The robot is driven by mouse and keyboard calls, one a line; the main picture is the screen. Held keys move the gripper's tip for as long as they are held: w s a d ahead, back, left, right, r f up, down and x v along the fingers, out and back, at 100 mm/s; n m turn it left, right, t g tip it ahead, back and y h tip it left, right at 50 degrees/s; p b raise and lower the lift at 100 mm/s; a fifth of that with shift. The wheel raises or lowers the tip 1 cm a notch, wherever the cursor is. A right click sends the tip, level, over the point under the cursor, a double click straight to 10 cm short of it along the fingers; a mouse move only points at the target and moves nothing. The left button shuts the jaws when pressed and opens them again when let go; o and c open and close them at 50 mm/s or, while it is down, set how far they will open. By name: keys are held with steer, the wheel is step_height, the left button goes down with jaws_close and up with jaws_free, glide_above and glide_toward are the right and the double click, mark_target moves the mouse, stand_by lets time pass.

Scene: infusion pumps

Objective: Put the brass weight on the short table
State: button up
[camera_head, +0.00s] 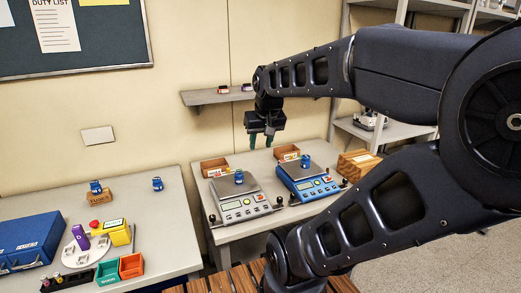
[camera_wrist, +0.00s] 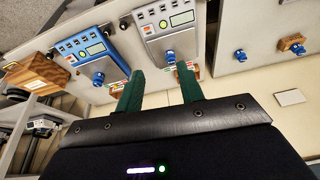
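I cannot make out a brass-coloured weight in either view. Small blue weight-like objects sit on the grey scale (camera_head: 239,177) and on the blue scale (camera_head: 305,161). My gripper (camera_head: 262,141) hangs above the back of the scale table, near the wall. In the wrist view its two green fingers (camera_wrist: 161,88) are apart with nothing between them, so it is open and empty. A low brown slatted surface (camera_head: 240,281) shows at the bottom of the head view, partly hidden by my arm; it may be the short table.
The grey scale (camera_head: 243,208) and blue scale (camera_head: 316,187) stand side by side, with open wooden boxes (camera_head: 214,167) behind. The left table (camera_head: 160,215) holds a blue case (camera_head: 30,243), coloured bins (camera_head: 131,266) and more small blue objects (camera_head: 157,184). A wall shelf (camera_head: 215,97) is near my gripper.

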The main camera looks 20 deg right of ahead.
steer(key=shift+s+a+f+n, duration=0.15)
steer(key=shift+s+a+f, duration=0.1)
steer(key=shift+s, duration=0.25)
steer(key=shift+s+a+f+n, duration=0.1)
steer(key=shift+s+a, duration=0.15)
steer(key=shift+s, duration=0.3)
steer(key=shift+s+a+f+n, duration=0.15)
steer(key=shift+s+a+f, duration=0.1)
steer(key=shift+s, duration=0.25)
